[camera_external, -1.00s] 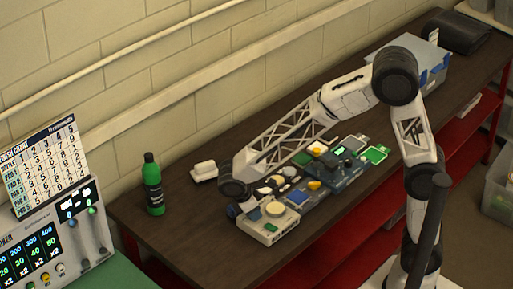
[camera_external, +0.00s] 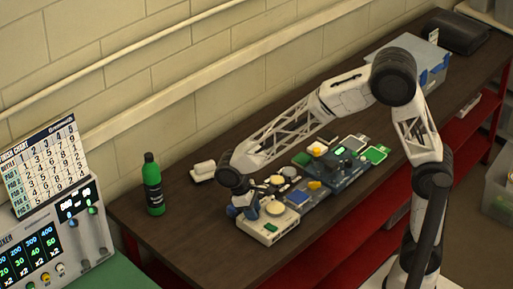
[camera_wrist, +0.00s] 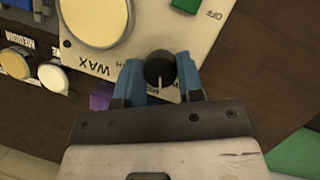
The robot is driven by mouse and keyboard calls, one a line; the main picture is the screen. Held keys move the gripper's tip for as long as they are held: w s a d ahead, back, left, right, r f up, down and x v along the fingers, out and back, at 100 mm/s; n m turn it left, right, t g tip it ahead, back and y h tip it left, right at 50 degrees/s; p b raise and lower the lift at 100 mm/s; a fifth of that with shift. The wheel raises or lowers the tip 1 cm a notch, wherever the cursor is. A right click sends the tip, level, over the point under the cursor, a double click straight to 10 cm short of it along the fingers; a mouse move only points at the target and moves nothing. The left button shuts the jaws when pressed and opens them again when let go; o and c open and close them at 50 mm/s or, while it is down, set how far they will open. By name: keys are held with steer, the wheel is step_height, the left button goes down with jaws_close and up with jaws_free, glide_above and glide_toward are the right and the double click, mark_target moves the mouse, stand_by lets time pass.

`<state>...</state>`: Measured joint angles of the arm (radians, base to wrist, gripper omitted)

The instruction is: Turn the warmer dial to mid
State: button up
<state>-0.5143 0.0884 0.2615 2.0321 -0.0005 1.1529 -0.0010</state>
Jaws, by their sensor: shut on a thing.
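The warmer (camera_external: 268,229) is a cream box at the near left end of the row of devices on the bench. In the wrist view its face (camera_wrist: 205,50) shows the word WAX, a large tan disc (camera_wrist: 95,20) and a green switch (camera_wrist: 187,5) beside OFF. Its dial (camera_wrist: 160,68) is a black round knob with a white pointer line, which points toward my palm, down in the wrist view. My gripper (camera_wrist: 160,80) has blue fingers, one on each side of the dial, shut on it. The fingers partly cover the dial's markings; a letter H shows beside it.
A green bottle (camera_external: 153,185) stands upright to the left. A white block (camera_external: 203,171) lies behind the warmer. Other devices (camera_external: 340,165) crowd the bench to the right. A control box (camera_external: 60,240) with a chart stands at far left. The bench between bottle and warmer is clear.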

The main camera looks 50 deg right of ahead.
steer(key=m+y, duration=0.1)
steer(key=m, duration=0.3)
steer(key=shift+y, duration=0.3)
steer(key=shift+m, duration=0.3)
steer(key=o, duration=0.9)
steer(key=v, duration=0.8)
steer(key=shift+w+d+f, duration=0.1)
steer(key=shift+w+d, duration=0.05)
